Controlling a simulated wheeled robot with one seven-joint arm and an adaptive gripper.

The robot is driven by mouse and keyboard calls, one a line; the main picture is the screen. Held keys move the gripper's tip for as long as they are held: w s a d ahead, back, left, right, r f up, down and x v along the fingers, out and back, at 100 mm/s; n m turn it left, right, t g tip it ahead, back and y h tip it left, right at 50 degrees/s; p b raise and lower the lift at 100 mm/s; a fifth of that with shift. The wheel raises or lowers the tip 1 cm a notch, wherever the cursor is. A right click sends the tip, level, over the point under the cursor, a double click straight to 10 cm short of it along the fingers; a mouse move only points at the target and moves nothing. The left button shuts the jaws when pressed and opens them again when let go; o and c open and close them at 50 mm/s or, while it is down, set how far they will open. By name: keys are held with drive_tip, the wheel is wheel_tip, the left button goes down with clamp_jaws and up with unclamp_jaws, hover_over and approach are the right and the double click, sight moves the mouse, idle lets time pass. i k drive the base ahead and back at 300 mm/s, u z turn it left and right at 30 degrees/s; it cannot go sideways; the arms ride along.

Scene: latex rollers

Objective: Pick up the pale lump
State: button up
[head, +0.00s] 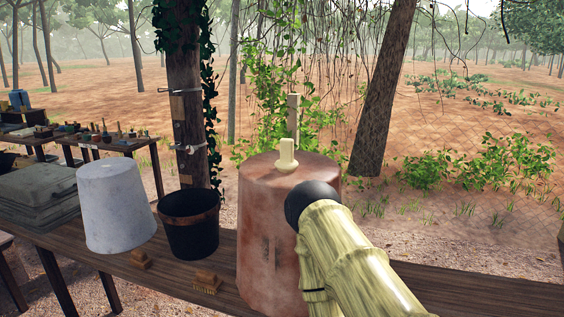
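A pale cream lump (287,153) stands on the flat top of a large reddish-brown drum-like block (268,225). It has an upright stubby part and a wider foot at its base. It looks clear of anything of mine. My bamboo-patterned arm with a black rounded joint comes in at the lower right, in front of the block's right side. My gripper does not show in the head view, so I cannot see whether it is open or shut.
The block stands on a long wooden bench (450,290). To its left are a black bucket (190,232), a grey upturned tub (113,205), folded dark cloth (38,190) and two small brushes (206,281). A pale post (293,112) rises behind the lump, and a tree trunk (385,90) leans behind, at right.

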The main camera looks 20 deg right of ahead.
sight(287, 164)
drive_tip(key=z, duration=2.7)
drive_tip(key=k, duration=1.3)
drive_tip(key=u, duration=1.45)
drive_tip(key=i, duration=0.7)
drive_tip(key=u, duration=0.05)
